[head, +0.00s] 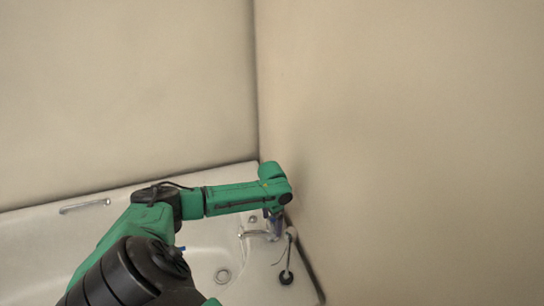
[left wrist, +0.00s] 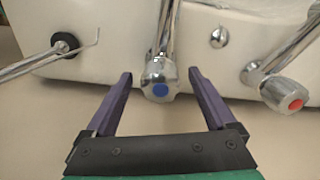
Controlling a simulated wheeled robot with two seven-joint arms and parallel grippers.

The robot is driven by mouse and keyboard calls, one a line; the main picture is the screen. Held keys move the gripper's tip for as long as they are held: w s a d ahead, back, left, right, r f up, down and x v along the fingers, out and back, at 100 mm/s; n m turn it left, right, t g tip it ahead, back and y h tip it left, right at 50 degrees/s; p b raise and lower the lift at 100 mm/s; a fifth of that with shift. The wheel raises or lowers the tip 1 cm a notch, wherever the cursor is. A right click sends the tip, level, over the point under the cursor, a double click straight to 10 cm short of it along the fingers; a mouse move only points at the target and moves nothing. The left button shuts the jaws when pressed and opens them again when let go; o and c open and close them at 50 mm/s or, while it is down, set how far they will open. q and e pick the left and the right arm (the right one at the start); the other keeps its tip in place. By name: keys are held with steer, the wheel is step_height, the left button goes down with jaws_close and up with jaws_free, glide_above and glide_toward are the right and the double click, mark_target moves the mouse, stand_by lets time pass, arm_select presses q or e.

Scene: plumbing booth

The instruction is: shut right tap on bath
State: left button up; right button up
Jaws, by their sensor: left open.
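My left gripper (head: 275,218) reaches down over the tap end of the bath (head: 208,237), close to the right-hand wall. In the left wrist view its two purple fingers (left wrist: 160,76) are open, one on each side of a chrome tap knob with a blue dot (left wrist: 160,82). A second chrome tap with a red dot (left wrist: 285,95) stands to the right in that view, outside the fingers. In the head view my arm partly hides the taps; a chrome tap (head: 256,234) shows beside the gripper. My right gripper is not in view.
A black round fitting with a chrome rod (head: 286,277) stands on the bath rim nearer me; it also shows at left in the wrist view (left wrist: 66,44). Beige walls (head: 400,130) meet behind the bath.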

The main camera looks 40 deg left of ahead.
arm_select(q)
steer(key=c, duration=1.4)
steer(key=shift+r, duration=0.1)
